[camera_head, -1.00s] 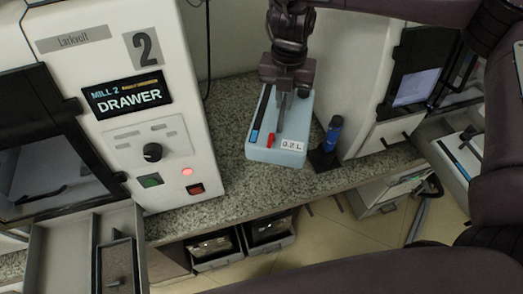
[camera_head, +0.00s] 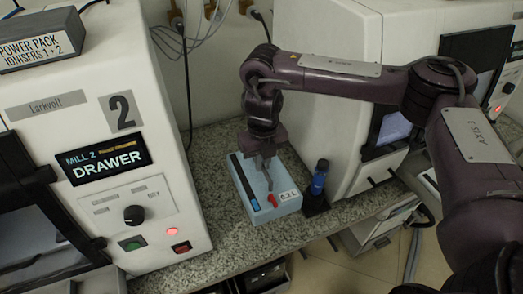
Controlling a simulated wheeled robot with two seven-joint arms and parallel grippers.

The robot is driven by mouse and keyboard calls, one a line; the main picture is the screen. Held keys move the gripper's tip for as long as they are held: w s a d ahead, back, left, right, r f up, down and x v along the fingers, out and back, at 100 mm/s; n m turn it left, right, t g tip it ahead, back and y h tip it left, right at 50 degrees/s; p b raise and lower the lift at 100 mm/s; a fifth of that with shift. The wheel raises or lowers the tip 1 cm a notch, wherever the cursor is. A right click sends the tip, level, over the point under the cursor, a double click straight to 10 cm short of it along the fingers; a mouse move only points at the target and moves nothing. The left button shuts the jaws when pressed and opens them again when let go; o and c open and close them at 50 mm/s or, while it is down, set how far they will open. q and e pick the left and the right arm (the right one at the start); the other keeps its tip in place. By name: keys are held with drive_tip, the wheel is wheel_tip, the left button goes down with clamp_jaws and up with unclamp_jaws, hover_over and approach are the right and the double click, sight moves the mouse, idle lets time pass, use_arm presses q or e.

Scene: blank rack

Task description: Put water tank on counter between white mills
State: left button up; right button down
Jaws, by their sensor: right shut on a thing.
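The water tank (camera_head: 285,181) is a pale blue box with a "0.2 L" label, a black and blue strip and a red piece on top. It is at the counter (camera_head: 225,141) between the two white mills, mill 2 (camera_head: 165,120) on the left and the other mill (camera_head: 352,90) on the right. My right gripper (camera_head: 267,176) is shut on the tank from above and hides part of its top. I cannot tell whether the tank's underside touches the counter. My left gripper is out of view.
A dark blue bottle (camera_head: 319,178) in a black holder stands just right of the tank. A power pack (camera_head: 42,42) sits on mill 2. Cables hang along the back wall. Speckled counter shows around the tank, with its front edge below.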

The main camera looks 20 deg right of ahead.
sight(262, 174)
wheel_tip(262, 174, down, 8)
drive_tip(key=shift+r+b, duration=0.25)
drive_tip(key=shift+b, duration=0.3)
wheel_tip(262, 174, down, 3)
drive_tip(key=shift+r+b, duration=0.15)
drive_tip(key=shift+b, duration=0.2)
drive_tip(key=shift+f, duration=0.55)
drive_tip(key=shift+f+b, duration=0.2)
drive_tip(key=shift+b, duration=0.1)
drive_tip(key=c, duration=1.5)
unclamp_jaws()
